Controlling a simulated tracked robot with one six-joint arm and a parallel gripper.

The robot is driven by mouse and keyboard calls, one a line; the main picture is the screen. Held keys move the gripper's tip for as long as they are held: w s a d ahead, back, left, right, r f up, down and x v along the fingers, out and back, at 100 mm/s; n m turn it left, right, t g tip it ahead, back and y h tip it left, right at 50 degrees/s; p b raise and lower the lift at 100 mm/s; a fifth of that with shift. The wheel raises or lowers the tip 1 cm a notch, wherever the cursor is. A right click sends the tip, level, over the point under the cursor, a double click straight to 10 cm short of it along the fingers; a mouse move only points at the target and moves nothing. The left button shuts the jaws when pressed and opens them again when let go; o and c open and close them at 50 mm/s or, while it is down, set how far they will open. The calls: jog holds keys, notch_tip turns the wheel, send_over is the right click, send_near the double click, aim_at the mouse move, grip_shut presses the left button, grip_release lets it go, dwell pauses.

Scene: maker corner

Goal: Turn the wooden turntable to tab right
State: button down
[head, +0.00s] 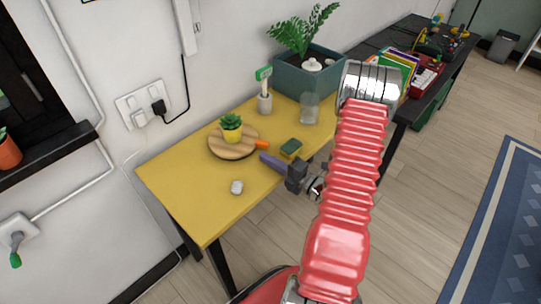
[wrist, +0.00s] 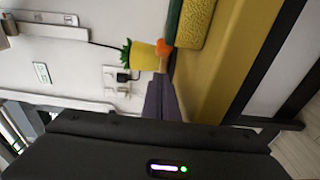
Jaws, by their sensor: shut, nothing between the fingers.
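The round wooden turntable (head: 219,152) lies on the yellow table, with a yellow pot (head: 232,134) holding a green plant on top. Its orange tab (head: 262,145) points right in the head view. My gripper (head: 263,157) is shut and empty, its purple fingers low over the table just on the near side of the tab. In the wrist view, the orange tab (wrist: 164,47) and the yellow pot (wrist: 143,55) are just beyond the fingertips of my gripper (wrist: 160,81). I cannot tell whether the fingers touch the tab.
A green and yellow sponge (head: 291,148) lies right of the tab. A glass jar (head: 309,108), a small holder with a green-topped tag (head: 265,102) and a teal planter (head: 300,76) stand behind.

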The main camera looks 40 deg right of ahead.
jog(key=shift+s+a, duration=0.35)
jog(key=shift+a, duration=0.3)
jog(key=d+v, duration=0.1)
jog(key=v, duration=0.9)
jog(key=shift+w+d, duration=0.25)
jog(key=shift+d, duration=0.15)
jog(key=shift+s, duration=0.15)
